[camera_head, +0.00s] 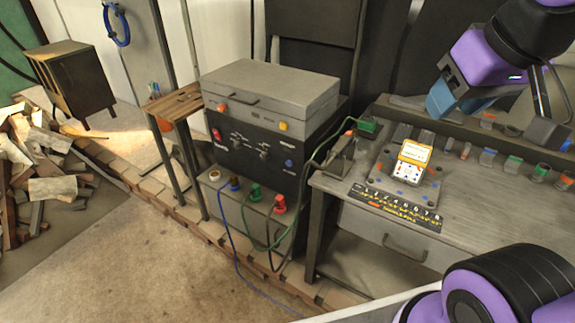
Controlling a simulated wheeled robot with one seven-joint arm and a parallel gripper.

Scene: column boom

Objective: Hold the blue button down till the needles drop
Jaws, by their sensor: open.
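A small blue button (289,163) sits at the right of the dark front panel (250,166) of a boxy grey-topped unit. Small knobs or switches and white markings are on the panel, too small to read. I cannot make out any needles. My gripper (439,104), blue-grey at the end of my purple and black arm, is at the upper right, above the workbench. It is open, and I see nothing held in it. It is well to the right of the button and apart from it. Nothing hides the button.
The workbench (335,187) at the right carries a board with a white and orange device (412,160) and a numbered black strip (395,207). Green and blue cables hang below the panel. A small wooden table (175,103) stands left of the unit. Open floor lies in front.

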